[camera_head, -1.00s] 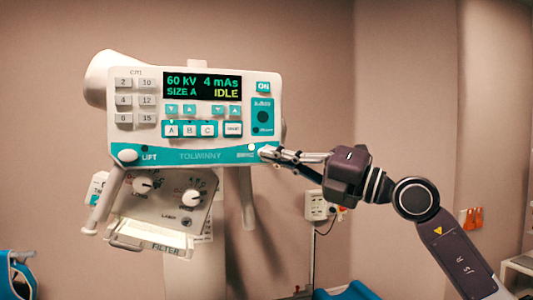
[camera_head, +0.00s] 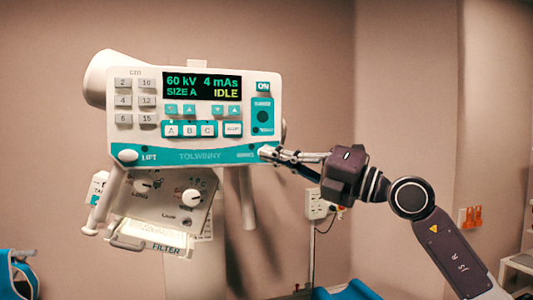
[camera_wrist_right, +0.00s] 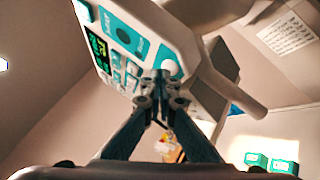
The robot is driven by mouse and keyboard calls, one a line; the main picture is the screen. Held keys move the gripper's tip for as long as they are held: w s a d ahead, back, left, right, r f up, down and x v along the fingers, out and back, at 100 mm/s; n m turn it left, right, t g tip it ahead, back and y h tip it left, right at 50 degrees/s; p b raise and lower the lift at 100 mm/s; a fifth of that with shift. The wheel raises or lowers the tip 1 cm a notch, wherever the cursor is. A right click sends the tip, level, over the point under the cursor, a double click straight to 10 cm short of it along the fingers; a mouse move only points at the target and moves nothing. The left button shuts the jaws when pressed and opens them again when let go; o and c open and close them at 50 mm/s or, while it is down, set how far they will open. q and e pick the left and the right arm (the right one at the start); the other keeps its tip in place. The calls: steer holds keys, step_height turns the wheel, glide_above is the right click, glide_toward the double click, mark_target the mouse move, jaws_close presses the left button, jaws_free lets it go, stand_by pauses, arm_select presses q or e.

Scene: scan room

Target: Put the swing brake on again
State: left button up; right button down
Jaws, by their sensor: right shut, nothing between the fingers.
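The white X-ray head has a front panel (camera_head: 180,100) with a teal strip along its lower edge. A white knob (camera_head: 128,156) sits by the LIFT label at the strip's left end. A small label (camera_head: 245,155), too blurred to read, is at the right end. My right gripper (camera_head: 266,152) is shut and empty, its tips at that right end beside the label. In the right wrist view a round white knob (camera_wrist_right: 172,66) shows just past the fingertips (camera_wrist_right: 160,76); I cannot tell whether they touch it. My left gripper is not in view.
The display (camera_head: 202,86) reads 60 kV, 4 mAs, SIZE A, IDLE. A collimator (camera_head: 165,205) with dials and a FILTER tray hangs below the panel, between two handles. A wall socket box (camera_head: 317,205) is behind my right arm. Blue furniture (camera_head: 345,291) stands at the bottom.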

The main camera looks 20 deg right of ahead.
steer(key=shift+s, duration=0.85)
steer(key=s+b, duration=0.2)
steer(key=s, duration=0.3)
steer(key=shift+d, duration=0.1)
stand_by(0.6)
